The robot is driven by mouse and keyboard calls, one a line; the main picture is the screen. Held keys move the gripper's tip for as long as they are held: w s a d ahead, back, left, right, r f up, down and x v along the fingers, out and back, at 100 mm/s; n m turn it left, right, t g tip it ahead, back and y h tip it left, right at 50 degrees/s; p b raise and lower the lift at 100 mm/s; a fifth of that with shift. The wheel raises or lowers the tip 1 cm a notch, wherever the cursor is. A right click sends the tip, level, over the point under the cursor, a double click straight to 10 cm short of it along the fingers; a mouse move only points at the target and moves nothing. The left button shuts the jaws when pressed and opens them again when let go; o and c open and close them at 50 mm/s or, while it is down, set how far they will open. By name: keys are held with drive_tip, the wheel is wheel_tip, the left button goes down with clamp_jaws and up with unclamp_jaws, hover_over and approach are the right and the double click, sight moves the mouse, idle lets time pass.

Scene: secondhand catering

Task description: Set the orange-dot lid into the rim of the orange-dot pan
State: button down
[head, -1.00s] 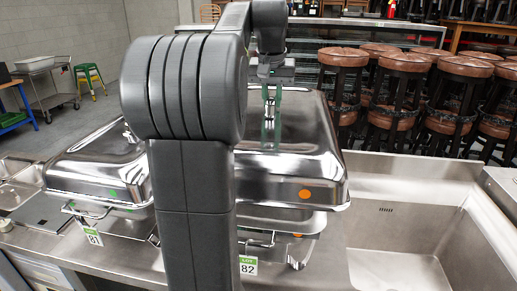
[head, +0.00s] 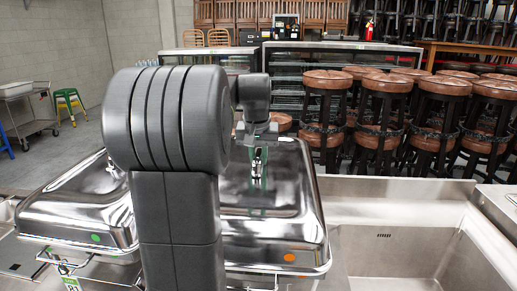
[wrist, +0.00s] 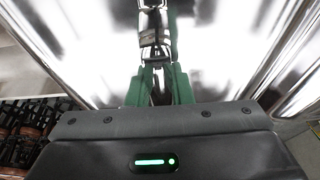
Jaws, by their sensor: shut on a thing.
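The orange-dot lid (head: 277,229) is a shiny domed steel cover, right of my arm's column in the head view, with an orange dot low on its front. My gripper (head: 258,172) is above the top of the lid, its green fingers shut on the metal handle. The wrist view also shows the gripper (wrist: 160,84) with the handle (wrist: 154,37) between its fingers and the bright lid beyond. The orange-dot pan is mostly hidden below the lid, and its dot does not show. I cannot tell whether lid and pan rim touch.
A second steel chafing dish (head: 75,205) with a green dot stands at left, close to my column. An empty steel sink (head: 400,235) lies at right. Stools (head: 385,105) and glass-fronted cabinets (head: 300,75) stand behind the counter.

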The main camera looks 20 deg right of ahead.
drive_tip(key=c, duration=1.7)
unclamp_jaws()
drive_tip(key=shift+f, duration=0.15)
drive_tip(key=o, duration=0.4)
drive_tip(key=v, duration=1.2)
drive_tip(key=shift+s+a, duration=0.1)
drive_tip(key=x, duration=1.1)
drive_tip(key=shift+w, duration=0.3)
drive_tip(key=shift+r, duration=0.9)
